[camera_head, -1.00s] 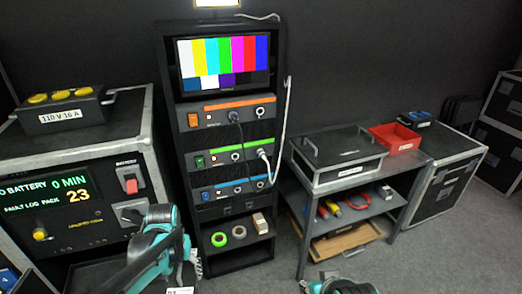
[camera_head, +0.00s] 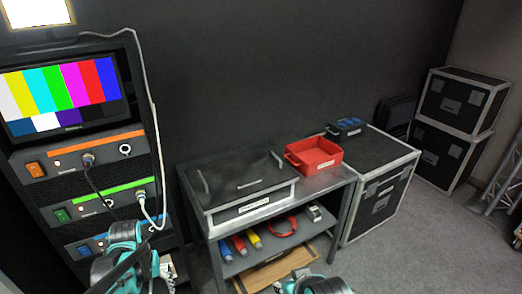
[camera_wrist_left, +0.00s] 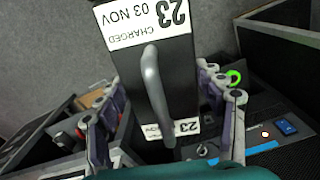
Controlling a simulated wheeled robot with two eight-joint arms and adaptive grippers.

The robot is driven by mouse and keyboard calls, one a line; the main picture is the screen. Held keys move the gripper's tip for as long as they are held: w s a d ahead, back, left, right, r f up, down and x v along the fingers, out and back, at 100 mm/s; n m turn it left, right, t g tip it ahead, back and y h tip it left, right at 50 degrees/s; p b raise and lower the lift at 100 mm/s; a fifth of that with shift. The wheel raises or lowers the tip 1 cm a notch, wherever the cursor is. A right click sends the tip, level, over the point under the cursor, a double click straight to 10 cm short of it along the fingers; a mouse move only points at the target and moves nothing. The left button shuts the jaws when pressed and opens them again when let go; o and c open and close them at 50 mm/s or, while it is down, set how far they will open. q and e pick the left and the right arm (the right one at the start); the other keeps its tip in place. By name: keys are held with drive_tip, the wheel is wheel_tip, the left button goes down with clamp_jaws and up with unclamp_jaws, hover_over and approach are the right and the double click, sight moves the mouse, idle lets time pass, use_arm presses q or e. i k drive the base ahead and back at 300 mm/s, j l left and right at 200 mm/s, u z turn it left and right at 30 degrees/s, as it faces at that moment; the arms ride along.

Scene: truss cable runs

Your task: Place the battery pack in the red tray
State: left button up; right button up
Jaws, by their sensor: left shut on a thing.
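The battery pack (camera_wrist_left: 182,75) is a black block with white labels reading "23" and "CHARGED 03 NOV" and a grey handle, seen in the left wrist view. My left gripper (camera_wrist_left: 160,112) is shut on it, with its fingers on either side. In the head view my left arm comes up at the lower left, in front of the rack; the pack is mostly hidden there. The red tray (camera_head: 318,167) sits on the right part of the bench top, looks empty, and is well apart from my left gripper. Only a teal part of my right arm shows at the bottom edge; its gripper is out of view.
The equipment rack (camera_head: 92,165) with cables stands at left.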

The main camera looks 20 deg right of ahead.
sight(312, 161)
drive_tip(key=i+l, duration=0.1)
drive_tip(key=l, duration=0.4)
drive_tip(key=i+l, duration=0.15)
drive_tip(key=l, duration=0.35)
drive_tip(key=i+l, duration=0.1)
drive_tip(key=l, duration=0.4)
drive_tip(key=i+l, duration=0.1)
drive_tip(key=l, duration=0.35)
drive_tip(key=i+l, duration=0.15)
drive_tip(key=l, duration=0.35)
drive_tip(key=i+l, duration=0.1)
drive_tip(key=l, duration=0.4)
drive_tip(key=i+l, duration=0.1)
drive_tip(key=l, duration=0.4)
drive_tip(key=i+l, duration=0.15)
drive_tip(key=l, duration=0.35)
drive_tip(key=i+l, duration=0.1)
drive_tip(key=i, duration=0.4)
drive_tip(key=i+l, duration=0.1)
drive_tip(key=i, duration=0.4)
